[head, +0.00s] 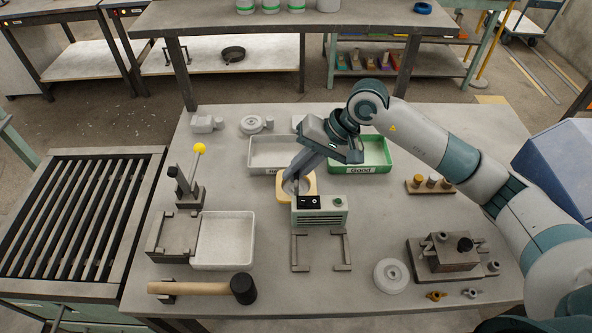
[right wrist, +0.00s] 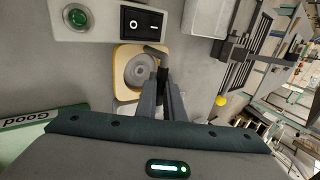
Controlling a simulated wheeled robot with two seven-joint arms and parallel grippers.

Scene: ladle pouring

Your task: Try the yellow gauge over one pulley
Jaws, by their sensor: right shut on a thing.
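The yellow gauge (head: 283,191) is a rounded square plate at the middle of the table, just behind a small green-and-grey switch box. My right gripper (head: 296,177) comes down on it and is shut on its edge; the contact is partly hidden. In the right wrist view the gauge (right wrist: 121,57) surrounds a grey round pulley (right wrist: 139,70), with my fingers (right wrist: 163,78) at its side. I cannot tell how far down the gauge sits. Another round grey pulley (head: 392,276) lies at the front right. My left gripper is out of view.
The switch box (head: 320,211) stands close in front of the gauge. A green "Good" tray (head: 375,169) and a grey tray (head: 262,152) are behind. A white tray (head: 224,240), mallet (head: 243,288) and lever press (head: 189,185) are left. A metal fixture (head: 445,255) is right.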

